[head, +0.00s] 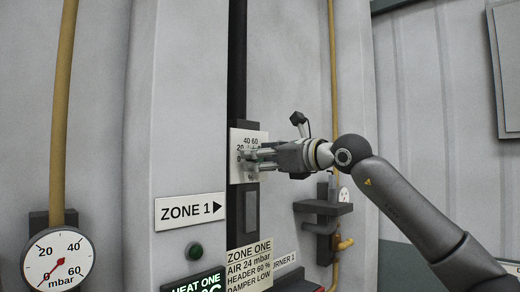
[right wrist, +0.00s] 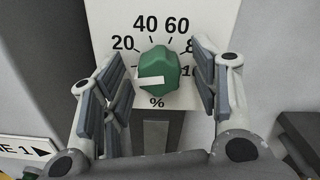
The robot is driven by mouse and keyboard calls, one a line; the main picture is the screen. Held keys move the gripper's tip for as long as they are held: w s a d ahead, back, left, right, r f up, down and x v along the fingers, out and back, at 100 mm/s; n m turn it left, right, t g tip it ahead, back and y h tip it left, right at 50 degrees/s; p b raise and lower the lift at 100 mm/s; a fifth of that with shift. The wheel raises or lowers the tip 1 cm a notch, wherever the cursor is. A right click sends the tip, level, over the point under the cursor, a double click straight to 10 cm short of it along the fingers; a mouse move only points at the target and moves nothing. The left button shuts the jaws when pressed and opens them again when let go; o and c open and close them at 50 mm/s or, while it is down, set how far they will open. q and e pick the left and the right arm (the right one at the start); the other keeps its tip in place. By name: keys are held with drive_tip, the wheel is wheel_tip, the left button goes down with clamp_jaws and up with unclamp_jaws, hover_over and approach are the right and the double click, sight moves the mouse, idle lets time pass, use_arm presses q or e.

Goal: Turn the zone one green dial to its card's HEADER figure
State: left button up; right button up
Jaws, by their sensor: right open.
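The green dial (right wrist: 158,72) sits on a white scale plate (right wrist: 108,14) marked in %, with 20, 40, 60 and partly hidden higher figures. Its white pointer bar points left, below the 20, toward the scale's low end; the figure there is hidden by a finger. My right gripper (right wrist: 160,88) is open, with one finger pad on each side of the dial and gaps to it. In the head view my right gripper (head: 252,156) is at the plate (head: 238,172) and hides the dial. The zone one card (head: 249,264) reads HEADER 60 %. My left gripper is out of view.
A ZONE 1 arrow sign (head: 190,211) and a green button (head: 195,251) are left below the plate. A mbar gauge (head: 58,263) hangs far left. A grey bracket (head: 322,208) and yellow pipe (head: 334,95) stand right of the plate, near my arm.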

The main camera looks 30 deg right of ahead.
drive_tip(key=shift+w+a, duration=0.1)
drive_tip(key=shift+w, duration=0.05)
drive_tip(key=c, duration=1)
drive_tip(key=shift+c, duration=0.2)
drive_tip(key=shift+r+m+b, duration=0.1)
drive_tip(key=shift+m+b, duration=5.15)
drive_tip(key=shift+m, duration=6.55)
